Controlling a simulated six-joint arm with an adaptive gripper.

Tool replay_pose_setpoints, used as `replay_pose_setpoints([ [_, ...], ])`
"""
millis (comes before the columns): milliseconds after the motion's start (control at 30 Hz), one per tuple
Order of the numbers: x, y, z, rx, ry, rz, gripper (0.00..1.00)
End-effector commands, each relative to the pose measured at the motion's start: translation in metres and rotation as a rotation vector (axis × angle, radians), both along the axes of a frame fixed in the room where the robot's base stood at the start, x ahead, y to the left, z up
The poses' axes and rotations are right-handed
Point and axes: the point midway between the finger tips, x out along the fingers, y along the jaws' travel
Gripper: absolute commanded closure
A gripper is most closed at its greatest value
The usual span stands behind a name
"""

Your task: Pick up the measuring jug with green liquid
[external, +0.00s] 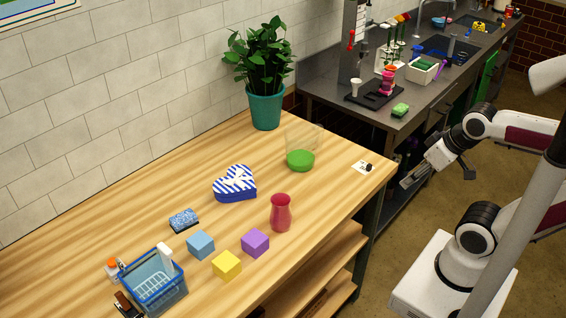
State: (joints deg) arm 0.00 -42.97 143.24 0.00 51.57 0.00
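The measuring jug (302,148) is clear, with green liquid (300,160) in its lower part. It stands upright on the wooden table (335,195) toward the back right, in front of the potted plant. My gripper (407,183) is off the table's right edge, to the right of the jug and well apart from it. Its fingers are small and dark in this view, and I cannot tell if they are open or shut. No object shows at the fingers.
A potted plant (265,105) stands behind the jug. A heart-shaped box (235,183), a red vase (281,213), a sponge (184,221), coloured cubes (255,243) and a blue basket (153,283) are to the left and front. A small white card (362,167) lies near the right edge.

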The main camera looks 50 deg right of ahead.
Motion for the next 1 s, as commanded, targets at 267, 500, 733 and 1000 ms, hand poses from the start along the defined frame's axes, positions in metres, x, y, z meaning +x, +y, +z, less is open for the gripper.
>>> replay_pose_setpoints([
  [267,0.006,0.0,0.0,0.001,-0.007,-0.003,0.74],
  [500,0.04,-0.003,-0.001,0.004,-0.051,-0.018,0.74],
  [733,0.09,-0.01,-0.004,0.009,-0.124,-0.044,0.74],
  [1000,0.148,-0.021,-0.012,0.011,-0.213,-0.076,0.74],
])
